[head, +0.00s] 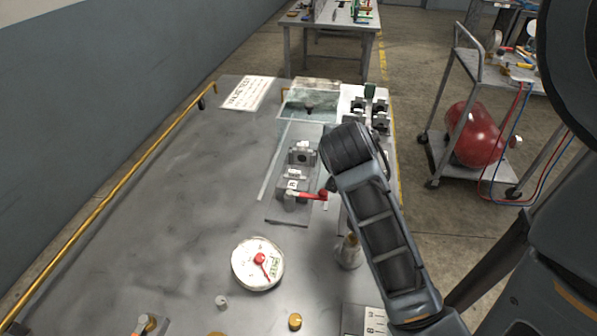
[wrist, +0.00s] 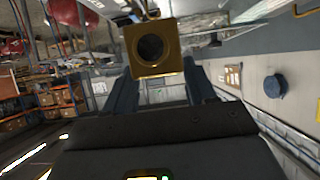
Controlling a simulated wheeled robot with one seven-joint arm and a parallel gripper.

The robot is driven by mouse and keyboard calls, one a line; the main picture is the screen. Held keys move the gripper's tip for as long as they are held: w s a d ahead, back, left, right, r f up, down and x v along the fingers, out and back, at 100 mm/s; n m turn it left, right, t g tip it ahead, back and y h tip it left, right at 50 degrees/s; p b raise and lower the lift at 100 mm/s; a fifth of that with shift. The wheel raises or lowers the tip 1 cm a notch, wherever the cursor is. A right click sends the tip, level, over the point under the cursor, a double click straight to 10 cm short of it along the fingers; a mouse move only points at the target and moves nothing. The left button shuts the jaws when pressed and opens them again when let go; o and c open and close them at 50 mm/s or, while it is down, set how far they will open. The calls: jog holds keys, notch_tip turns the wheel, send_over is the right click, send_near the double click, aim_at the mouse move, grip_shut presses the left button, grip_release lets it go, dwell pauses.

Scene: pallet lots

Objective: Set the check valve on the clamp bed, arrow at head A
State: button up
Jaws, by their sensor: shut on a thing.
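The check valve (wrist: 136,62) is a brass, square-faced body with a round dark port, seen in the wrist view. My gripper (wrist: 160,78) is shut on it, a finger on either side. No arrow shows on the visible face. In the head view the clamp bed (head: 272,221) stands on the bench, with grey blocks, small white letter labels and a red lever (head: 312,195). My arm hides the gripper and valve in the head view, just right of the bed.
A round white gauge (head: 245,270) with a red centre lies nearer on the bench. A brass-topped fitting (head: 349,252) stands beside my arm. A clear screen (head: 303,106) and a white board with black fixtures (head: 353,92) are behind the bed. The bench's left side is clear.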

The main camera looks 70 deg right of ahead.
jog(key=w+f, duration=0.2)
jog(key=w, duration=0.1)
jog(key=w+f, duration=0.2)
jog(key=w, duration=0.2)
jog(key=w+f, duration=0.3)
jog(key=w, duration=0.1)
jog(key=shift+w+a+b, duration=0.1)
jog(key=shift+a+b, duration=0.2)
jog(key=shift+f+b, duration=1.5)
jog(key=shift+f, duration=0.35)
jog(key=shift+f, duration=0.15)
jog(key=o, duration=1.4)
jog(key=shift+c, duration=0.2)
jog(key=shift+a+r, duration=0.15)
jog(key=shift+r, duration=0.05)
jog(key=b+v, duration=0.1)
jog(key=v, duration=1)
jog(key=shift+a+r, duration=0.15)
jog(key=shift+a, duration=0.2)
